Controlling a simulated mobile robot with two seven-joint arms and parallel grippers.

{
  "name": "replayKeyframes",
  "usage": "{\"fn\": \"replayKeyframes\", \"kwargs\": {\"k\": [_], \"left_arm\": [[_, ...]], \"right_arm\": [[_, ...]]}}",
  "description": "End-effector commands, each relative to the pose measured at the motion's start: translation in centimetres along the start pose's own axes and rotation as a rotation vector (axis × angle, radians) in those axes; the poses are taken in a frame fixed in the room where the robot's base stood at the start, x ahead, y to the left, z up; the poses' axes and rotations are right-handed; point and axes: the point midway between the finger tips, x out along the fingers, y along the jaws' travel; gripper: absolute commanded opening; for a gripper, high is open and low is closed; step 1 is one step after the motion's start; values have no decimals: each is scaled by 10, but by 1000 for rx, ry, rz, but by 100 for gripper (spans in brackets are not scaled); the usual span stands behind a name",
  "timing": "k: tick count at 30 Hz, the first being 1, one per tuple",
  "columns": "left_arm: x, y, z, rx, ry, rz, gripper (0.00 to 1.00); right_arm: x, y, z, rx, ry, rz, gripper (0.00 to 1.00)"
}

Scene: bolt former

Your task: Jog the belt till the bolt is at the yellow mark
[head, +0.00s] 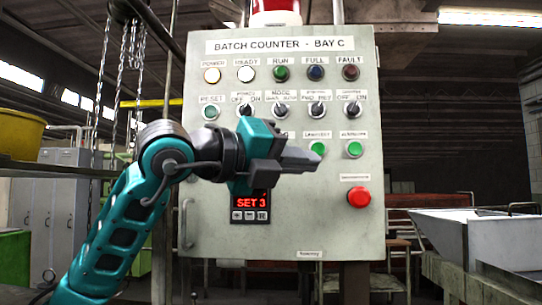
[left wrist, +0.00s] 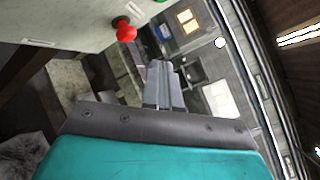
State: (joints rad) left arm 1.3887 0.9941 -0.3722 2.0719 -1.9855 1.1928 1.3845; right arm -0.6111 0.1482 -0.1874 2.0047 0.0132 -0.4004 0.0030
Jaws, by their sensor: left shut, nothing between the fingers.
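A grey control panel (head: 320,235) headed "BATCH COUNTER - BAY C" fills the middle of the head view. It has lamps, a row of turn switches, green buttons and a red display (head: 251,202) reading "SET 3". My left gripper (head: 315,161) is shut and empty in front of the panel, pointing right, its tip just below a green button (head: 317,148). It hides part of the button row. Its shut fingers also show in the left wrist view (left wrist: 161,72). I cannot make out the belt, the bolt or its yellow mark. My right gripper is out of view.
A red mushroom button (head: 359,197) is at the panel's lower right; it also shows in the left wrist view (left wrist: 125,31). Another green button (head: 354,149) is right of my gripper. A metal hopper (head: 500,240) stands at right, a yellow tub (head: 20,133) at left.

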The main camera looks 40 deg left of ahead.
Motion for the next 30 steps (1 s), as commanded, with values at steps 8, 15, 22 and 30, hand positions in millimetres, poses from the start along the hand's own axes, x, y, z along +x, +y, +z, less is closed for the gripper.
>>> {"fn": "replayKeyframes", "kwargs": {"k": [8,15,22,30], "left_arm": [[-32,-9,41,11,-178,54,0],[-33,-9,42,11,-181,55,0],[-29,-7,45,10,-179,55,0],[-10,11,67,8,-178,57,0]], "right_arm": [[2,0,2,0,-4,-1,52],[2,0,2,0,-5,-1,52],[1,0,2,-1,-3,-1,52],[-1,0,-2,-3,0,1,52]]}}
